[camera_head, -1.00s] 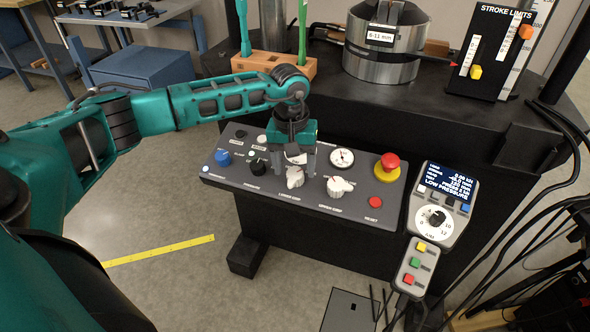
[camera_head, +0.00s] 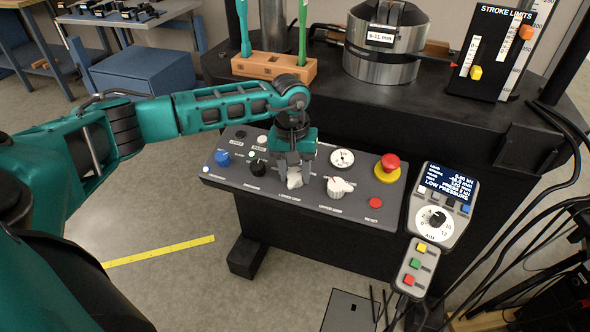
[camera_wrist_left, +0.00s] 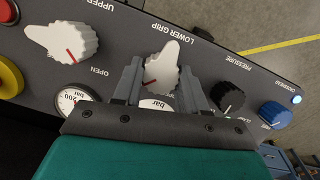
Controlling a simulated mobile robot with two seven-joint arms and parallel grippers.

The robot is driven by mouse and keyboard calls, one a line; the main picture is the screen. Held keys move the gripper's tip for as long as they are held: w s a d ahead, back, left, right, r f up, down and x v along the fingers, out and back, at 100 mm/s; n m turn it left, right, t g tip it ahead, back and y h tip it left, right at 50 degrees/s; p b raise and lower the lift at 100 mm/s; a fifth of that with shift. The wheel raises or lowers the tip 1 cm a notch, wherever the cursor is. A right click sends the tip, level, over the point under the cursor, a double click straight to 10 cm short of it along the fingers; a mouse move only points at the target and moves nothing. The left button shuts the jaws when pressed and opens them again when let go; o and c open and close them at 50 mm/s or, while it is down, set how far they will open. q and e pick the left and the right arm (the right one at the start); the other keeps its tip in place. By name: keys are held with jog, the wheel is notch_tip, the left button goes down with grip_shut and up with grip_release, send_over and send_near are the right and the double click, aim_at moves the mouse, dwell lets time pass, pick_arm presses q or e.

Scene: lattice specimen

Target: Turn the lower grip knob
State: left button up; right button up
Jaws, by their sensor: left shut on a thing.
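The lower grip knob (camera_head: 294,182) is a white pointer knob on the sloped grey control panel (camera_head: 222,184). In the left wrist view the white knob (camera_wrist_left: 164,62) shows a red line on its face. My left gripper (camera_head: 294,174) reaches down over the knob from above, with one finger on each side of it, and is shut on it. The similar white upper grip knob (camera_head: 338,187) is to its right in the head view and on the left in the left wrist view (camera_wrist_left: 62,43). My right gripper is not in view.
A black knob (camera_head: 258,168) and a blue knob (camera_head: 222,157) lie left of the lower grip knob. A gauge (camera_head: 342,158), a red stop button (camera_head: 388,164) and a red reset button (camera_head: 375,202) lie to the right. A wooden block (camera_head: 275,66) holding green tools stands behind my arm.

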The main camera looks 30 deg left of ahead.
pick_arm(q)
jog(key=shift+c, duration=0.7)
